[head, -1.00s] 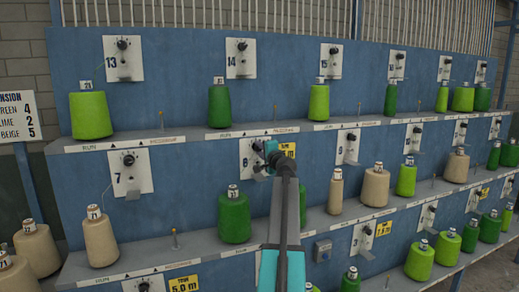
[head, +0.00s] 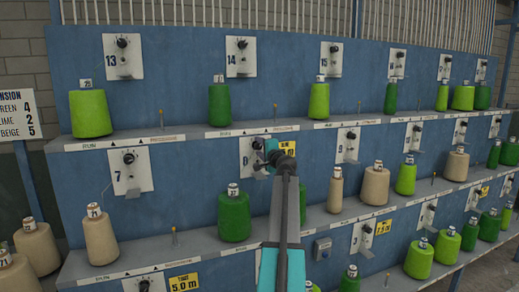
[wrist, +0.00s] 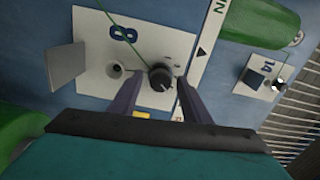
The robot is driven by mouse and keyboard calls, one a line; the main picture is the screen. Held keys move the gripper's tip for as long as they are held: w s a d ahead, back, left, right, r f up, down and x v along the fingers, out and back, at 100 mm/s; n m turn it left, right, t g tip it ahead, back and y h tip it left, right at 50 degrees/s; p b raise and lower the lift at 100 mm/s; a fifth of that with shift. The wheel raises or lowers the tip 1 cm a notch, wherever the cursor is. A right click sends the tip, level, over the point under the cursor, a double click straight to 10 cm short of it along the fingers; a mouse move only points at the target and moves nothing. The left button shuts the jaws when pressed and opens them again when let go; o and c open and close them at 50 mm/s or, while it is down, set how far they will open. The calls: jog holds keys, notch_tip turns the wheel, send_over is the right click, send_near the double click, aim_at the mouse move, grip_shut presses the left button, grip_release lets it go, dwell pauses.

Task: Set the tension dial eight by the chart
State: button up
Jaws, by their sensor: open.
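Dial eight (wrist: 160,76) is a black knob with a pale pointer mark on a white plate (wrist: 98,48) marked 8. In the wrist view my gripper (wrist: 159,80) is open, with one finger on each side of the knob. I cannot tell whether either finger touches it. In the head view my gripper (head: 268,158) is at the number 8 plate (head: 247,152) and hides most of it. The tension chart (head: 16,116) at the left edge is partly cut off; it reads green 4, lime 2, beige 5. A green cone (head: 234,218) stands below the plate.
Plate 7 (head: 131,171) is to the left and plate 9 (head: 347,145) to the right, each with its own knob. Green, lime and beige cones stand along the shelves. A thin thread (wrist: 128,32) crosses plate 8.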

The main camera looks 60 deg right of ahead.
jog(key=b+v, duration=0.2)
jog(key=v, duration=1.1)
jog(key=shift+s+a, duration=0.25)
jog(key=shift+s, duration=0.05)
dwell(0.5)
